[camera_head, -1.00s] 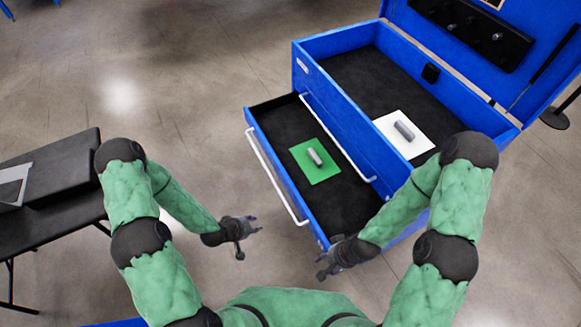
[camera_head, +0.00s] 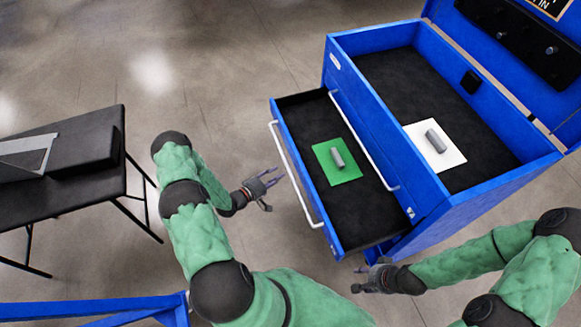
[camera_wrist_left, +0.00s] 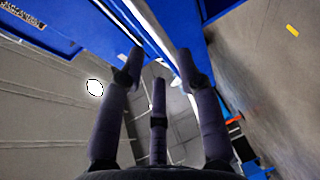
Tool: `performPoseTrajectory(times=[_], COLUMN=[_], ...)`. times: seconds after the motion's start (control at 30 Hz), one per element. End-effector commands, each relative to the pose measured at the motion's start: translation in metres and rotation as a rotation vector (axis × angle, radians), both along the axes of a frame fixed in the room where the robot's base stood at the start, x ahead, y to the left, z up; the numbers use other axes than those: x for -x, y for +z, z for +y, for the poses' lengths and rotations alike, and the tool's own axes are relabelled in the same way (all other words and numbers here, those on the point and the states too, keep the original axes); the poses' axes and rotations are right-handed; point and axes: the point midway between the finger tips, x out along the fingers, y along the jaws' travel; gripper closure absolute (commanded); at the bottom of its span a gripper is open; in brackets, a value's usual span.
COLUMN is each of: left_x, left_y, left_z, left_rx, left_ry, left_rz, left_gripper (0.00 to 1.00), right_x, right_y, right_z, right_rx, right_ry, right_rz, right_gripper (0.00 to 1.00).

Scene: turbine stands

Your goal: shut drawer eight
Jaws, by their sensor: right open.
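The pulled-out blue drawer (camera_head: 351,249) sticks out of the blue cabinet; its number is not readable. It has a dark lining, a green square (camera_head: 325,160) bearing a grey cylinder (camera_head: 338,159), and a white bar handle (camera_head: 294,172) on its front. My left gripper (camera_head: 276,183) is open and empty, just left of this handle and apart from it. In the left wrist view its spread fingers (camera_wrist_left: 160,75) point toward blue panels and a white bar. My right gripper (camera_head: 358,279) is open and empty below the drawer's near corner.
The blue cabinet (camera_head: 440,204) has an open top compartment with a white square (camera_head: 448,157) and another grey cylinder (camera_head: 436,141). Its lid is raised at the right. A black table (camera_head: 75,190) stands at the left. Floor (camera_head: 225,90) is clear between them.

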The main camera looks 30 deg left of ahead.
Motion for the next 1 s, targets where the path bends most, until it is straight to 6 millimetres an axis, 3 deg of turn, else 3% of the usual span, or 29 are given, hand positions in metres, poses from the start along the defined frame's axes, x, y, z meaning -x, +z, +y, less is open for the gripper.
performPoseTrajectory(times=[0.2, 0.4, 0.83, 0.93, 0.97, 1.0], left_x=[-0.037, -0.059, -0.066, -0.066, -0.066, -0.066], left_y=[-0.007, -0.012, -0.013, -0.013, -0.013, -0.013], left_z=[-0.013, -0.019, -0.022, -0.021, -0.021, -0.022], left_rx=[-0.001, -0.002, 0.000, -0.001, -0.001, 0.000], left_ry=[-0.003, -0.001, 0.000, 0.000, 0.000, 0.000], left_rz=[-0.002, 0.000, 0.001, 0.001, 0.001, 0.001], left_gripper=[0.65, 0.65, 0.65, 0.93, 1.00, 1.00], right_x=[0.000, 0.000, 0.000, 0.000, 0.000, 0.000], right_y=[-0.003, -0.004, -0.004, -0.004, -0.004, -0.004], right_z=[0.000, 0.000, 0.000, 0.000, 0.000, 0.000], right_rx=[0.000, 0.000, 0.000, 0.000, 0.000, 0.000], right_ry=[0.000, 0.000, 0.000, 0.000, 0.000, 0.000], right_rz=[0.000, 0.000, 0.000, 0.000, 0.000, 0.000], right_gripper=[0.51, 0.51, 0.51, 0.51, 0.51, 0.51])
